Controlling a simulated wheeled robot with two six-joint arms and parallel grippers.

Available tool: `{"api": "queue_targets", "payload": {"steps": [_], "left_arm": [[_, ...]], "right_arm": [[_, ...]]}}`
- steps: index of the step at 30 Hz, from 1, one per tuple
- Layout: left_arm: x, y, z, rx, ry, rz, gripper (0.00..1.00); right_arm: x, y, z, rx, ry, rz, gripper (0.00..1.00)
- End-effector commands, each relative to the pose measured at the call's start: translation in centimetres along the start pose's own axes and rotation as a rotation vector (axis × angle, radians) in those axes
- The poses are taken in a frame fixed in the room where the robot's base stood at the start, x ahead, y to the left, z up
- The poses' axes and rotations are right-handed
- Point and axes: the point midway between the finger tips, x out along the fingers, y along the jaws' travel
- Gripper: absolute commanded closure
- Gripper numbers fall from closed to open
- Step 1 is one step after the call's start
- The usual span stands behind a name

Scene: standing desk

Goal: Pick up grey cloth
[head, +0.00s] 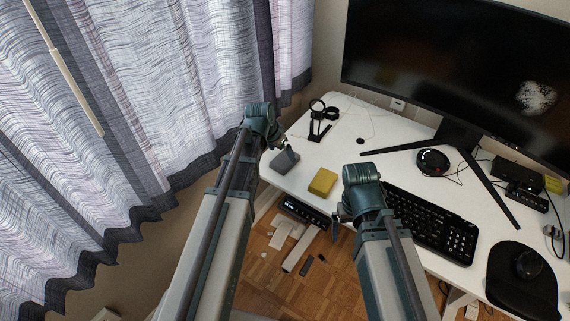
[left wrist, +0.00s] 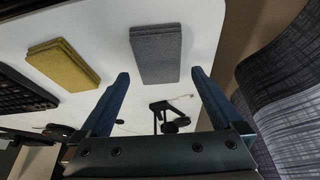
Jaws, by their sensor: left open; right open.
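The grey cloth (head: 284,161) is a folded block lying on the white desk near its left edge. In the left wrist view the grey cloth (left wrist: 156,53) shows between and beyond the fingertips, apart from them. My left gripper (head: 283,143) is open and empty, close beside the cloth on its far side. Its two blue fingers also show in the left wrist view (left wrist: 160,76). My right gripper (head: 340,214) is near the desk's front edge, left of the keyboard. It holds nothing that I can see, and its fingers are partly hidden by its own body.
A yellow folded cloth (head: 322,181) lies right of the grey one. A black stand with rings (head: 320,117) stands behind it. The keyboard (head: 430,222), monitor (head: 450,75) and its stand legs fill the right. Curtains (head: 150,90) hang close on the left. White desk (head: 345,150) is bare around the middle.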

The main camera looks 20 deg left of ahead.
Motion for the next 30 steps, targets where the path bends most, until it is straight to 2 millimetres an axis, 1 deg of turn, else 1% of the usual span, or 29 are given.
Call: {"api": "queue_targets", "payload": {"steps": [1,3,6,9,20,30], "left_arm": [[1.2,0.1,0.3,0.001,0.0,0.0,0.0],[2.1,0.1,0.4,0.001,0.0,0.0,0.0],[3.4,0.1,0.4,0.001,0.0,0.0,0.0],[4.1,0.1,0.4,0.0,0.0,0.0,0.0],[4.0,0.2,0.3,0.0,0.0,0.0,0.0],[4.4,0.2,0.4,0.0,0.0,0.0,0.0]], "right_arm": [[1.2,-0.1,-0.1,0.0,0.0,0.0,0.0],[2.1,-0.2,-0.1,0.0,0.0,0.0,0.0],[3.3,-0.3,-0.2,0.0,0.0,0.0,0.0],[3.9,-0.4,-0.2,-0.001,0.0,0.0,0.0],[3.8,-0.4,-0.2,-0.001,0.0,0.0,0.0],[4.2,-0.4,-0.2,-0.001,0.0,0.0,0.0]]}}
